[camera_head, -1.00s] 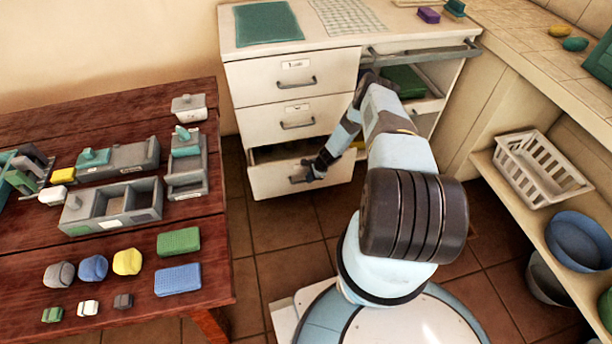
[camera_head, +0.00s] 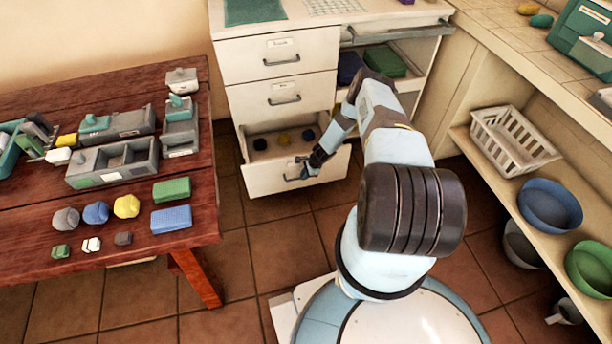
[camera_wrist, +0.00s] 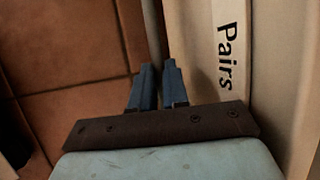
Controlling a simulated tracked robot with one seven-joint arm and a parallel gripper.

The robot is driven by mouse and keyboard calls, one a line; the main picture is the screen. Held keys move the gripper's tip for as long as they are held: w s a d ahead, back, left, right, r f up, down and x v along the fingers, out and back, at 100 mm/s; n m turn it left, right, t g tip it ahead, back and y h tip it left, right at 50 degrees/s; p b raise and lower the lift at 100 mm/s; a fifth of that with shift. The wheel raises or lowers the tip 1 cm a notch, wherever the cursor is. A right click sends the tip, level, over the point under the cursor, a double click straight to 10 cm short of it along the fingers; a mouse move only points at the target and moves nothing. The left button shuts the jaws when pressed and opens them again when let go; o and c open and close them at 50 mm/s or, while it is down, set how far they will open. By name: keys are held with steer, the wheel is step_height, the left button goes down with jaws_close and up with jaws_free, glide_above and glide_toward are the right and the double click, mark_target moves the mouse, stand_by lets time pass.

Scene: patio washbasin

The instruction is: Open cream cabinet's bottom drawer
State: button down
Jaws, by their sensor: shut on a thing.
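The cream cabinet (camera_head: 233,93) stands against the wall. In the wrist view the blue fingers (camera_wrist: 158,84) are close together around the handle bar (camera_wrist: 151,35), beside a drawer front labelled "Pairs" (camera_wrist: 226,57). The two drawers above, the top one (camera_head: 255,58) and the middle one (camera_head: 255,97), are shut.
A red-brown wooden table (camera_head: 130,240) with trays, sponges and balls stands at the left. A shelf at the right holds a white basket (camera_head: 512,140) and a blue basin (camera_head: 550,205). The tiled floor (camera_head: 225,260) before the drawer is clear.

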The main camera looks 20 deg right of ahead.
steer(key=shift+a, duration=0.1)
steer(key=c, duration=1.1)
jaws_free()
steer(key=shift+r, duration=0.1)
steer(key=v, duration=1.3)
steer(key=shift+r, duration=0.2)
